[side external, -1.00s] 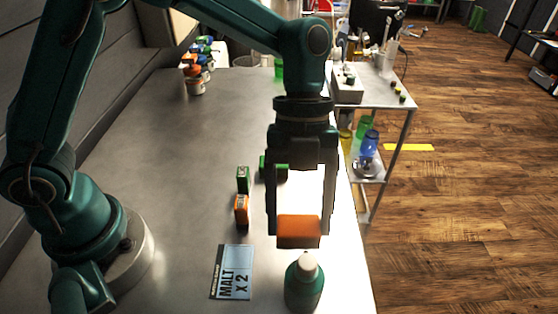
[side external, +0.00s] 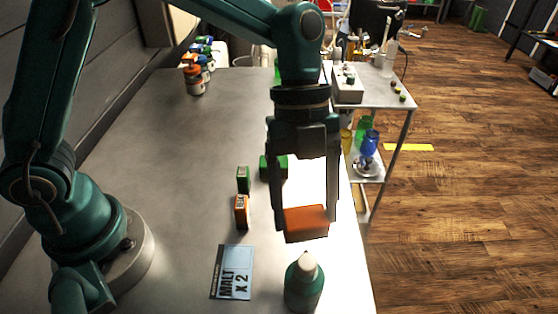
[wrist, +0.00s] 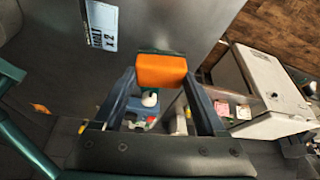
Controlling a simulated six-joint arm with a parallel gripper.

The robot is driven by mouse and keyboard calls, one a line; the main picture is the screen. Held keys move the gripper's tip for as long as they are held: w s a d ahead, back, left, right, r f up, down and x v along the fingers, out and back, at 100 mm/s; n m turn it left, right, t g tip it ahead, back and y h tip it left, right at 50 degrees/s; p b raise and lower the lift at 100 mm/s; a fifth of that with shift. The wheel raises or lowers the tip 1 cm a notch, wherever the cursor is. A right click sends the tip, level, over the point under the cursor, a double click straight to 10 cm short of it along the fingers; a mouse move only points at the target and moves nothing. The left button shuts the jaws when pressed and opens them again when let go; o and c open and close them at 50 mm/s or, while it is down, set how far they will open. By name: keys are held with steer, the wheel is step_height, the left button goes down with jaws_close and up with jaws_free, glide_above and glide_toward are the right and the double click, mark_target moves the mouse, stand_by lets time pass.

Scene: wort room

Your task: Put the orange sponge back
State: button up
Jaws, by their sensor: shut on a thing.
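The orange sponge (side external: 306,223) is a block held between the fingertips of my gripper (side external: 308,212). It hangs above the right part of the steel table, behind the green bottle in the side view. In the wrist view the sponge (wrist: 161,70) sits between the two finger ends of my gripper (wrist: 160,75). The sponge is slightly tilted in the side view. Whether its underside touches anything is hard to tell, but it looks clear of the table.
A green bottle with a pale cap (side external: 304,283) stands near the front. A card reading MALT X 2 (side external: 232,272) lies left of it. An orange box (side external: 241,212) and green box (side external: 243,179) stand on the table (side external: 175,150); another green item (side external: 273,167) is behind my gripper.

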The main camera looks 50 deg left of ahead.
steer(key=w+a+r+n+t, duration=0.25)
steer(key=w+a+n, duration=0.45)
steer(key=a, duration=0.4)
steer(key=w+a+r+n+t, duration=0.1)
steer(key=w+a+n+t, duration=0.3)
steer(key=a+n, duration=0.55)
steer(key=shift+m+g+y, duration=0.3)
steer(key=shift+m+g, duration=0.05)
steer(key=w+d+f, duration=0.1)
steer(key=d+f, duration=0.1)
steer(key=d, duration=0.1)
steer(key=w+d+f, duration=0.2)
steer(key=d+f, duration=0.1)
steer(key=w+d+f, duration=0.1)
steer(key=d+f, duration=0.1)
steer(key=d, duration=0.2)
steer(key=shift+w+f, duration=0.2)
steer(key=shift+w, duration=0.15)
steer(key=shift+f, duration=1.95)
steer(key=shift+f, duration=0.1)
steer(key=o, duration=1.2)
steer(key=shift+o, duration=0.2)
